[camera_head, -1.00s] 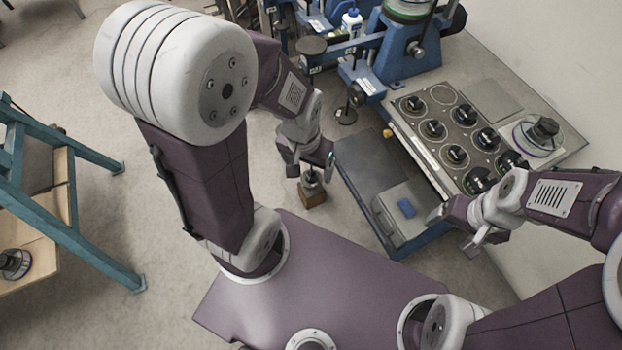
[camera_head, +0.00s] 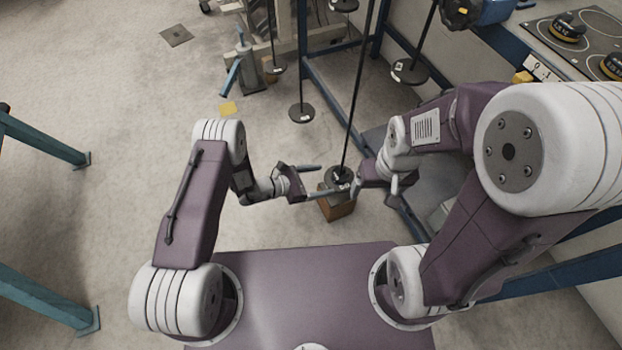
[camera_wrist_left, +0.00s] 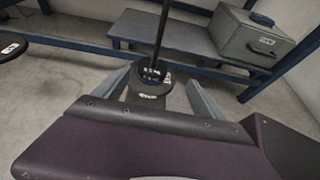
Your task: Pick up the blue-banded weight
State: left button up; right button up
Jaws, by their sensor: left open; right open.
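I cannot make out a blue band on any weight in the views now. My left gripper (camera_head: 322,180) is open beside a black disc (camera_head: 338,178) at the foot of a long dark rod, above a wooden block (camera_head: 338,207). In the left wrist view the black disc (camera_wrist_left: 150,88) shows between the spread fingers of my left gripper (camera_wrist_left: 160,88); I cannot tell whether they touch it. My right gripper (camera_head: 374,183) is open and empty, just right of the rod. Two black weights with yellowish bands (camera_head: 568,28) (camera_head: 611,66) sit on the plate at the upper right.
More rods with black discs (camera_head: 301,112) (camera_head: 410,71) hang behind the grippers. A blue frame (camera_head: 312,85) stands around them. A grey case (camera_wrist_left: 252,36) rests on a low shelf (camera_wrist_left: 165,30) in the left wrist view. Teal legs (camera_head: 45,300) stand at the left; open floor lies between.

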aim_at(339, 175)
pick_arm(q)
jog(key=shift+w+d+f+b, duration=0.35)
jog(key=shift+d+f+b, duration=0.25)
jog(key=shift+d, duration=0.05)
jog(key=shift+w+d+f+b, duration=0.35)
jog(key=shift+d+f+b, duration=0.25)
jog(key=shift+w+d+r, duration=0.1)
jog(key=shift+w+d, duration=0.05)
jog(key=shift+d, duration=0.15)
jog(key=b+x, duration=0.2)
jog(key=x, duration=0.1)
jog(key=b+x, duration=0.1)
jog(key=b, duration=0.1)
jog(key=shift+w+d+f, duration=0.15)
jog(key=shift+w+f, duration=0.05)
jog(key=shift+w, duration=0.2)
jog(key=shift+w+d, duration=0.1)
jog(key=shift+d, duration=0.1)
jog(key=shift+r, duration=0.15)
jog(key=c, duration=1.7)
jog(key=shift+c, duration=0.2)
